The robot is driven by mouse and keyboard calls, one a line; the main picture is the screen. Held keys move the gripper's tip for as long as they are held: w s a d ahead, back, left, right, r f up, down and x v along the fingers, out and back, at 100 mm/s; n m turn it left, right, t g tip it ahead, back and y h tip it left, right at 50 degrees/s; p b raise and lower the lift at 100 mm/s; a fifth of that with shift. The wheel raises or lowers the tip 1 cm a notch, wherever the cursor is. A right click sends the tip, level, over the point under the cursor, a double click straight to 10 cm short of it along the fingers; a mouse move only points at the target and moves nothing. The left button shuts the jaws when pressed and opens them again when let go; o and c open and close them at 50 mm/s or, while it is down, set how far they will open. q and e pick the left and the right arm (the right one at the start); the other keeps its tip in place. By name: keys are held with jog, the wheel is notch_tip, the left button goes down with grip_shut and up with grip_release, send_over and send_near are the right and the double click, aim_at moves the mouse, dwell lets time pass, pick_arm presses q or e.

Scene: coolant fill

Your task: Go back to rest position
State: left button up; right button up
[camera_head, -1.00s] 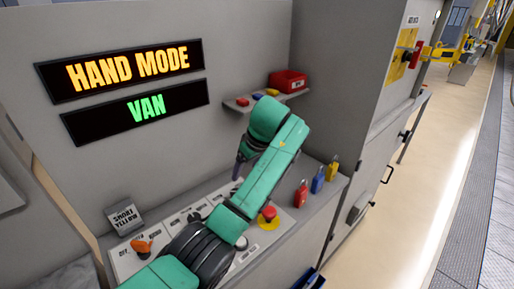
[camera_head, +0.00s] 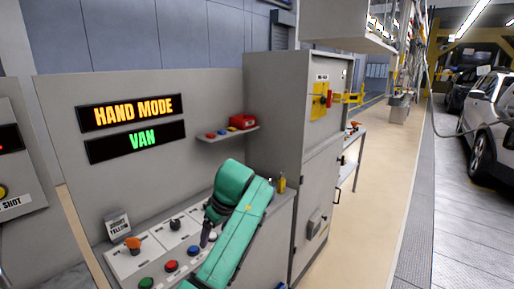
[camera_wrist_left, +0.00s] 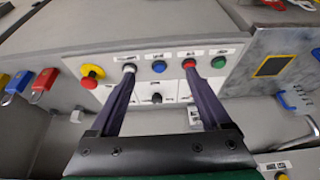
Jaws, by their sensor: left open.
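My left arm, teal, reaches over the console in the head view, with the dark gripper (camera_head: 207,231) hanging from its end above the control panel. In the left wrist view, my left gripper (camera_wrist_left: 160,76) is open, with nothing between its fingers. The fingers point toward a row of buttons: a white one (camera_wrist_left: 129,68), a blue one (camera_wrist_left: 158,67), a red one (camera_wrist_left: 189,65) and a green one (camera_wrist_left: 218,62). I cannot tell whether the fingertips touch the panel. My right gripper is in neither view.
The lit signs (camera_head: 133,126) read HAND MODE and VAN. A small shelf (camera_head: 228,134) holds a red box (camera_head: 242,121). A red mushroom button (camera_wrist_left: 92,72) and padlocks (camera_wrist_left: 44,82) are beside the buttons. A grey cabinet (camera_head: 315,180) stands right, with an open aisle (camera_head: 385,180) beyond.

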pick_arm(q)
notch_tip(320, 180, down, 16)
jog(key=a+m+h, duration=0.1)
jog(key=a+m, duration=0.1)
jog(key=m, duration=0.1)
jog(key=s+a+f+m+g+h, duration=0.1)
jog(key=s+f+m, duration=0.1)
jog(key=s+f, duration=0.5)
jog(key=s+a+f+m, duration=0.1)
jog(key=s+a+f, duration=0.15)
jog(key=f, duration=0.85)
jog(key=s+a+f+m+g+h, duration=0.1)
jog(key=s+f+m, duration=0.1)
jog(key=s+f, duration=0.5)
jog(key=s+a+f+m, duration=0.1)
jog(key=s+f, duration=0.4)
jog(key=s, duration=0.5)
jog(key=s+a+f+m, duration=0.2)
jog(key=s+a+f, duration=0.2)
jog(key=s, duration=0.7)
jog(key=s+a+f+m, duration=0.1)
jog(key=s+a+f, duration=0.2)
jog(key=s+f, duration=0.4)
jog(key=s, duration=0.3)
jog(key=shift+s+f+m+h, duration=0.15)
jog(key=shift+f+m+h, duration=0.05)
jog(key=shift+m+h, duration=0.1)
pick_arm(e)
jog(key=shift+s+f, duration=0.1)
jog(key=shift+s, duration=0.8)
